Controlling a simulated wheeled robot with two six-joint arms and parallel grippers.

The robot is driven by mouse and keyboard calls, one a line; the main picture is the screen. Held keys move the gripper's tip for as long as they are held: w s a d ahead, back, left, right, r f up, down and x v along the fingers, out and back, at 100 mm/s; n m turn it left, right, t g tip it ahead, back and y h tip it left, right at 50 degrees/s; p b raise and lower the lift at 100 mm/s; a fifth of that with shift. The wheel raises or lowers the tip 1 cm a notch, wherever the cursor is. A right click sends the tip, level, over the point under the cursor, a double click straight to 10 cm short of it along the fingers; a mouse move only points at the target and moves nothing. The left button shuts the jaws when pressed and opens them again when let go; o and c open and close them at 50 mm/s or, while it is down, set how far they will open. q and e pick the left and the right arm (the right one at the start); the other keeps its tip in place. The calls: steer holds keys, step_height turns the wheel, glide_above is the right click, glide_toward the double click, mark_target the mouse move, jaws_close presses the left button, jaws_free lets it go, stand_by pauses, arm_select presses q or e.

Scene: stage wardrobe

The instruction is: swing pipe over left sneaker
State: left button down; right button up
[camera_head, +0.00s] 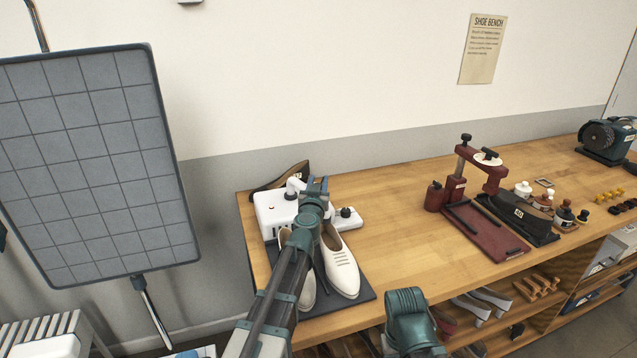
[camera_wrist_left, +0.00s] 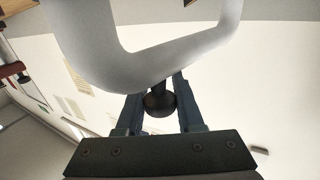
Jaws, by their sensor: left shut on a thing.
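A white machine (camera_head: 273,212) stands at the left end of the bench. Its white pipe (camera_head: 294,186) shows just left of my left gripper (camera_head: 315,186). In the left wrist view the pipe (camera_wrist_left: 95,55) is a thick white bend with a dark ball knob (camera_wrist_left: 160,102) below it. My left gripper's fingers (camera_wrist_left: 156,90) are shut on this knob. A pair of white shoes stands under my arm on a dark mat (camera_head: 362,293). The right shoe (camera_head: 342,265) shows well; the left shoe (camera_head: 307,292) is mostly hidden by my arm. The pipe's outlet cannot be made out. My right gripper is out of view.
A dark red press (camera_head: 480,170) with a black shoe, several small bottles and a grinder (camera_head: 607,137) occupy the bench's right side. The bench top (camera_head: 395,215) between mat and press is clear. A tiled panel (camera_head: 90,160) stands at the left.

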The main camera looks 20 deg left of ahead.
arm_select(q)
steer(key=s+a+m+g+h, duration=0.2)
steer(key=s+a+m+h, duration=0.3)
steer(key=h, duration=0.6)
steer(key=shift+s+a+m+h, duration=0.3)
steer(key=shift+a+m+h, duration=0.15)
steer(key=shift+m, duration=0.95)
steer(key=c, duration=0.5)
jaws_free()
steer(key=shift+a, duration=0.15)
steer(key=shift+c, duration=0.2)
steer(key=shift+s, duration=0.1)
steer(key=v, duration=1.3)
steer(key=shift+s+a+r, duration=0.2)
steer(key=shift+s, duration=0.1)
